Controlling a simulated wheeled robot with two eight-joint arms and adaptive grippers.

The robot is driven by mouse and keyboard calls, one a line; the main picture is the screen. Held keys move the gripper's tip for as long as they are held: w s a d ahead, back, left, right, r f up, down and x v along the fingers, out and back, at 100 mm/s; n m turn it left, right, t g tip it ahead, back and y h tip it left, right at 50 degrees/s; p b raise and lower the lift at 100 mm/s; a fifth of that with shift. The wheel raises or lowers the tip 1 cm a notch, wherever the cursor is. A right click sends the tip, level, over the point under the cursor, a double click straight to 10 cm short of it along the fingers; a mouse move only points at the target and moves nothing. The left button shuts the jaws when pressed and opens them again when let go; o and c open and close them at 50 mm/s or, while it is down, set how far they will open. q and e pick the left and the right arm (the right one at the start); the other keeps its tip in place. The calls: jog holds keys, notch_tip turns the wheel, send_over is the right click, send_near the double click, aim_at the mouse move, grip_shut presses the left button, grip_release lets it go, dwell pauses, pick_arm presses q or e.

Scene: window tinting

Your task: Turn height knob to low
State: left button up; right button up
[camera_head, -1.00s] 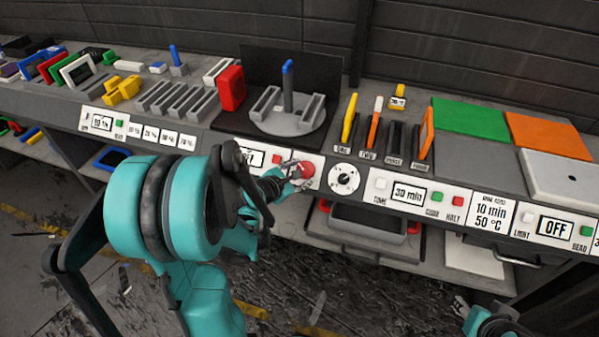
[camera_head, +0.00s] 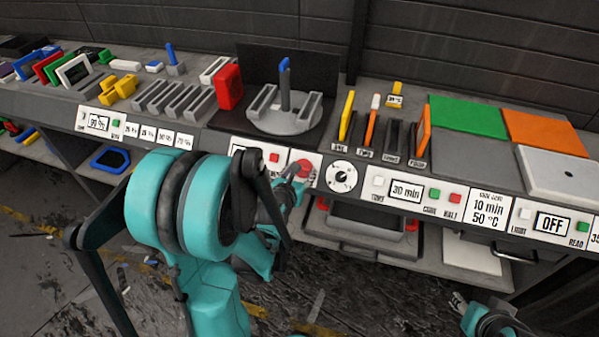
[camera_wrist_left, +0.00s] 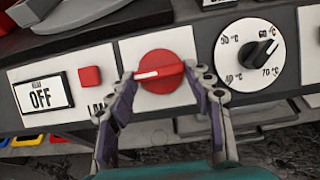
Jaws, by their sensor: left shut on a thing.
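The red knob (camera_wrist_left: 161,71) sits on a white plate on the bench's front panel. Its white pointer line points left in the left wrist view. My left gripper (camera_wrist_left: 162,77) is shut on the red knob, one finger on each side. In the head view the knob (camera_head: 303,168) shows just beyond the left gripper (camera_head: 293,172).
A black dial with temperature marks (camera_wrist_left: 247,52) is right of the knob. A red button (camera_wrist_left: 90,77) and an OFF display (camera_wrist_left: 42,94) are to its left. A grey turntable (camera_head: 287,118) stands above on the bench. A lower shelf holds a dark tray (camera_head: 365,222).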

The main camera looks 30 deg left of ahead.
dwell(0.5)
pick_arm(q)
jog(key=o, duration=1.1)
jog(key=shift+o, duration=0.2)
jog(key=shift+s, duration=0.1)
jog(key=v, duration=1.1)
jog(key=shift+s+d+r, duration=0.2)
jog(key=shift+s, duration=0.15)
